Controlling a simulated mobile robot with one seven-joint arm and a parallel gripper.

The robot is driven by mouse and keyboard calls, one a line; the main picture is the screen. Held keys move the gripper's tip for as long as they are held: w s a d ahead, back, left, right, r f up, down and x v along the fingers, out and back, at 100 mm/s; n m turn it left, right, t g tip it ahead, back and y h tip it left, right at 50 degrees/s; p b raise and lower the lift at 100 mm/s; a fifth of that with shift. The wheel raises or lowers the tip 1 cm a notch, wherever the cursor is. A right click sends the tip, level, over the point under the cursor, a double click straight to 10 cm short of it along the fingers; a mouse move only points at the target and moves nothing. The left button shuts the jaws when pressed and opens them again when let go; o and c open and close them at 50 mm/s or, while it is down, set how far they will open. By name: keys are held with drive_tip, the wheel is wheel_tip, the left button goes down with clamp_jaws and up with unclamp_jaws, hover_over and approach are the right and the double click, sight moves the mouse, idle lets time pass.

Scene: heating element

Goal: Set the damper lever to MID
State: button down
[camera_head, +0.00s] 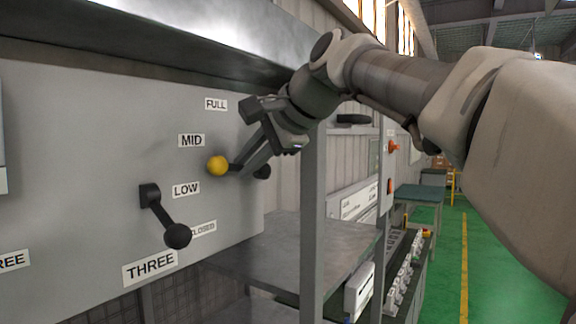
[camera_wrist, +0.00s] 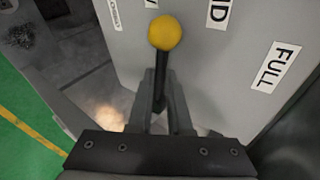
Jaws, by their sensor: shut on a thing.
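The damper lever (camera_head: 234,168) has a yellow ball knob (camera_head: 218,166) and sticks out leftward from the grey panel. The knob appears between the MID label (camera_head: 191,140) and the LOW label (camera_head: 186,189). My gripper (camera_head: 248,163) reaches in from the right and is shut on the lever's dark rod behind the knob. In the wrist view the rod (camera_wrist: 160,92) stands between my two fingers, with the knob beyond the fingertips. The FULL label (camera_head: 215,104) is above, and the CLOSED label (camera_head: 203,228) is below, partly hidden by another lever's knob.
A black-knobbed lever (camera_head: 163,215) sits left of and below the damper lever, above a THREE label (camera_head: 150,266). A metal ledge (camera_head: 190,40) overhangs the panel. A grey post (camera_head: 313,220) and shelf (camera_head: 280,245) stand right of the panel. Green floor lies open farther right.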

drive_tip(key=shift+w+d+r+m+g+y, duration=0.1)
drive_tip(key=shift+w+r+m+g+y, duration=0.1)
drive_tip(key=shift+r+m+g, duration=0.2)
drive_tip(key=shift+w+d+r+m+g+y, duration=0.1)
drive_tip(key=shift+w+r+m+g+y, duration=0.1)
drive_tip(key=shift+r+m+g, duration=0.25)
drive_tip(key=c, duration=0.8)
unclamp_jaws()
drive_tip(key=shift+f, duration=0.1)
drive_tip(key=shift+c, duration=0.2)
drive_tip(key=v, duration=1.7)
drive_tip(key=shift+d, duration=0.25)
